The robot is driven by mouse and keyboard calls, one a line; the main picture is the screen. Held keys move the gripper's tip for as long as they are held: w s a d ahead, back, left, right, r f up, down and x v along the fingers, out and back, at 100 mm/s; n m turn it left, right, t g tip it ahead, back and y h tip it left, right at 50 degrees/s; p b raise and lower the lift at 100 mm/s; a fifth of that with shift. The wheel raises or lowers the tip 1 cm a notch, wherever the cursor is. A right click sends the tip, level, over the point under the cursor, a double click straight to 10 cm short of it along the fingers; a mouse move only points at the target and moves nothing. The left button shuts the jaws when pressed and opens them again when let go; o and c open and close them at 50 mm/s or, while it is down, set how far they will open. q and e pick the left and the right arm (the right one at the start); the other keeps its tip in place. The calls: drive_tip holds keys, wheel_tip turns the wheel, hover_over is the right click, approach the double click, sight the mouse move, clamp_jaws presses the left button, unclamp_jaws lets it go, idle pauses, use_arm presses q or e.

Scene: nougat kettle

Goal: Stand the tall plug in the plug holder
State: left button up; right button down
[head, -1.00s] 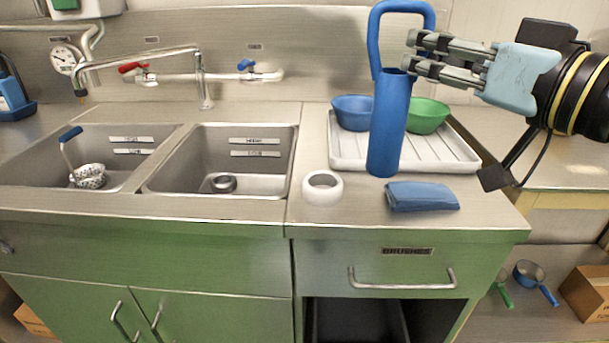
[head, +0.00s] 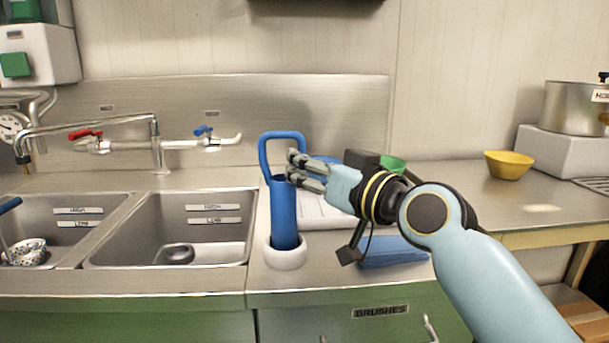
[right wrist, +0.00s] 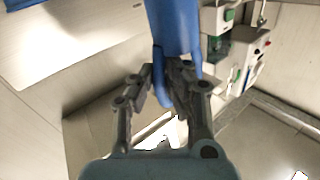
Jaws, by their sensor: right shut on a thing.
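The tall plug (head: 284,212) is a blue cylinder with a loop handle on top, standing about upright. The plug holder (head: 286,258) is a white ring on the counter, right of the sinks. The plug's lower end shows within the ring's opening; how deep it sits I cannot tell. My right gripper (head: 296,170) is shut on the plug near the base of its handle, coming from the right. In the right wrist view the fingers (right wrist: 172,85) close on the blue plug (right wrist: 175,25). My left gripper is not in view.
A folded blue cloth (head: 392,252) lies right of the holder, under my right arm. A white tray (head: 325,212) with a blue bowl and a green bowl (head: 392,164) is behind. The sink (head: 175,228) is left. A yellow bowl (head: 509,164) stands on the far right counter.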

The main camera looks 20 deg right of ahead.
drive_tip(key=shift+f, duration=0.25)
drive_tip(key=shift+f, duration=0.2)
drive_tip(key=c, duration=1.4)
unclamp_jaws()
drive_tip(key=shift+r, duration=0.1)
drive_tip(key=v, duration=1.2)
drive_tip(key=shift+p, duration=0.4)
